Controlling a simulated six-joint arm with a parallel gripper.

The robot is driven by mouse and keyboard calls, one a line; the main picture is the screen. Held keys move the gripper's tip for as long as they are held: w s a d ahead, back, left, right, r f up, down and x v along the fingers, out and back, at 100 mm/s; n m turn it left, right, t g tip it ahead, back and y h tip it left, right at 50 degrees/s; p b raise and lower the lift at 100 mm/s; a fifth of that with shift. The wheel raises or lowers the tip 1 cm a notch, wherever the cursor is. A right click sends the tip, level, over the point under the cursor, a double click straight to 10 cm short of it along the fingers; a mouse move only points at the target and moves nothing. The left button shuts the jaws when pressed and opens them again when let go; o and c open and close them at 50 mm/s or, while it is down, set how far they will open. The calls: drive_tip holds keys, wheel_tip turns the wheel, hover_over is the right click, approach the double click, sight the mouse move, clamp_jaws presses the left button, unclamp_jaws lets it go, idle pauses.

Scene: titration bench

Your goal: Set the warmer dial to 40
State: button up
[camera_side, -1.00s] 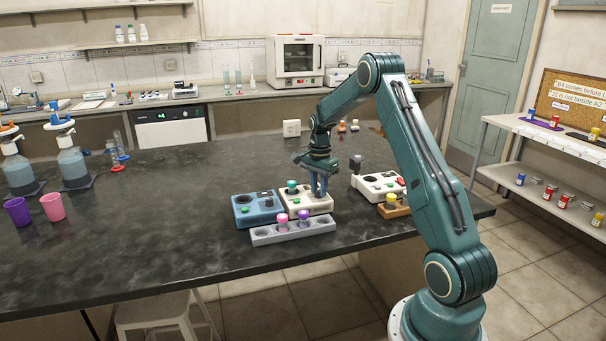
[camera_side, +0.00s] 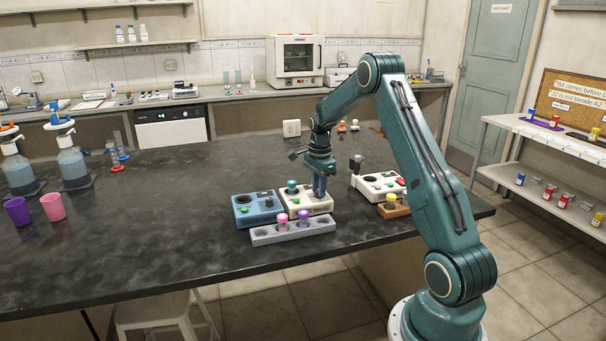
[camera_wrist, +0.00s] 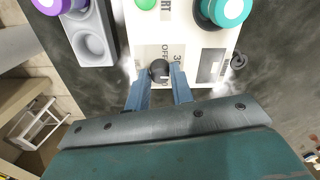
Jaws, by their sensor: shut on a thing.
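The white warmer (camera_side: 296,206) stands on the dark bench, between a blue unit and another white unit. Its small black dial (camera_wrist: 160,70) shows in the wrist view, with "OFF" and "30" printed beside it. My gripper (camera_side: 319,194) points down over the warmer in the side view. In the wrist view its blue fingers (camera_wrist: 157,76) stand on either side of the dial, shut on it. The dial's exact setting is too small to read, and no 40 mark is legible. In the side view the fingers hide the dial.
A teal-capped vial (camera_side: 291,185) and a green button (camera_wrist: 146,4) are on the warmer. A grey rack (camera_side: 263,235) with pink- and purple-capped vials lies in front. The blue unit (camera_side: 257,209) is close on the left; another white unit (camera_side: 378,186) stands right.

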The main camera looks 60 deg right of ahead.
drive_tip(key=shift+m, duration=2.2)
drive_tip(key=o, duration=1.3)
drive_tip(key=shift+r, duration=0.1)
drive_tip(key=shift+r, duration=3.4)
